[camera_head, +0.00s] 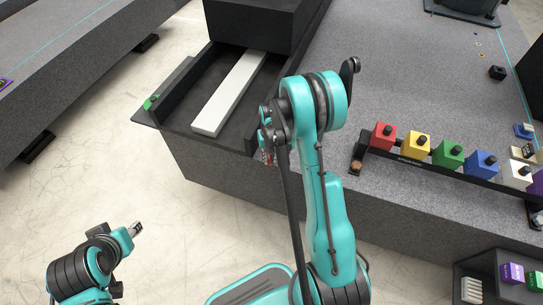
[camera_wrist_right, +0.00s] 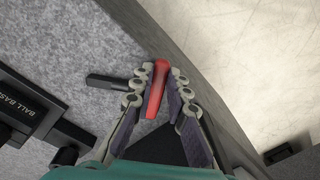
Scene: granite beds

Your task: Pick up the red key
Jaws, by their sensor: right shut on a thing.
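The red key (camera_wrist_right: 156,88) is between the two fingers of my right gripper (camera_wrist_right: 158,82) in the right wrist view, and the fingers are shut on it. It hangs over the granite edge, with grey granite to the left and pale floor to the right. In the head view my right gripper (camera_head: 267,135) is mostly hidden behind its own arm. Only a small bit of red shows below it, beside the bed's front edge. My left gripper (camera_head: 135,229) is at the lower left over the floor, far from the key. It is too small to tell whether its fingers are apart.
A dark tray (camera_head: 178,97) with a white bar (camera_head: 230,92) lies left of my right arm. A black rack (camera_head: 430,170) holds several coloured cubes, including a red cube (camera_head: 383,136), to the right. A small rack (camera_head: 473,290) stands at the lower right. Open floor lies at left.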

